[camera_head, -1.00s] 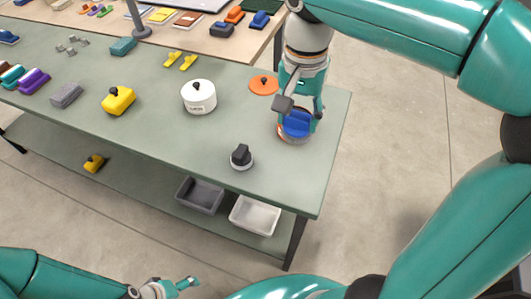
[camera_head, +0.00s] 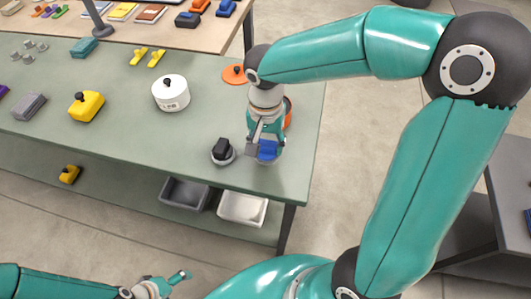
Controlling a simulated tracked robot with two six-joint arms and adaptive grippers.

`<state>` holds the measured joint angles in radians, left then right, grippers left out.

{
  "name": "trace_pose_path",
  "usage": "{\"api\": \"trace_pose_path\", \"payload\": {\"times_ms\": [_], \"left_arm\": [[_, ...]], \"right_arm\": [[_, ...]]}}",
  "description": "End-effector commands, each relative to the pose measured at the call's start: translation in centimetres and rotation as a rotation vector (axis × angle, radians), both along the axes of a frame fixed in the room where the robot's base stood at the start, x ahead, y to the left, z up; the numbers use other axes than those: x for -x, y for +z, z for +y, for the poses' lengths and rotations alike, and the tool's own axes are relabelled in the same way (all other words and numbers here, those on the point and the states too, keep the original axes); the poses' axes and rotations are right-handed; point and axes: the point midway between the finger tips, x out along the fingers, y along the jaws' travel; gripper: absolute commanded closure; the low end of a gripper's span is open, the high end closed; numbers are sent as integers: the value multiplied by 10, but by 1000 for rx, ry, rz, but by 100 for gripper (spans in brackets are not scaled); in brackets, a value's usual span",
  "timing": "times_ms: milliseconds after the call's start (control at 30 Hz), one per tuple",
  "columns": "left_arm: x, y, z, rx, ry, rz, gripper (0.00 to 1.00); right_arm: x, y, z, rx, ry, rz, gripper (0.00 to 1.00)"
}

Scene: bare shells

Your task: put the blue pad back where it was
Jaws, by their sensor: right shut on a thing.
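The blue pad (camera_head: 267,150) is in my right gripper (camera_head: 265,141), near the front right corner of the green table. My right gripper is shut on it. I cannot tell whether the pad touches the tabletop. Just left of the pad stands a dark knob-shaped piece (camera_head: 221,149) on a round light base. Behind my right gripper, a round orange-rimmed thing (camera_head: 288,113) shows only in part. My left gripper (camera_head: 162,287) is low at the bottom edge, away from the table, and its jaws are too unclear to read.
The green table (camera_head: 120,140) bears a white lidded pot (camera_head: 170,93), an orange lid (camera_head: 234,74), a yellow block with a black knob (camera_head: 86,106) and a grey block (camera_head: 29,106). Grey (camera_head: 185,193) and white (camera_head: 242,208) bins sit below. The front middle of the tabletop is clear.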

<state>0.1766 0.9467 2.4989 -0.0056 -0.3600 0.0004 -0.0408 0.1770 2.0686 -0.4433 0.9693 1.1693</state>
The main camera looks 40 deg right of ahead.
Motion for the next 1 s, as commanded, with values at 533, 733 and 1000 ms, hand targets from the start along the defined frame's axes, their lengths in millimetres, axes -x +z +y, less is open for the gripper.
{"api": "trace_pose_path", "payload": {"times_ms": [533,733,1000], "left_arm": [[0,-1,0,0,0,0,13],[0,-4,0,0,0,0,13],[0,-3,0,0,0,0,13]], "right_arm": [[1,-44,-1,-1,-3,1,100],[1,-47,-1,-1,-4,1,100],[1,-45,-2,-1,-4,1,24]]}}
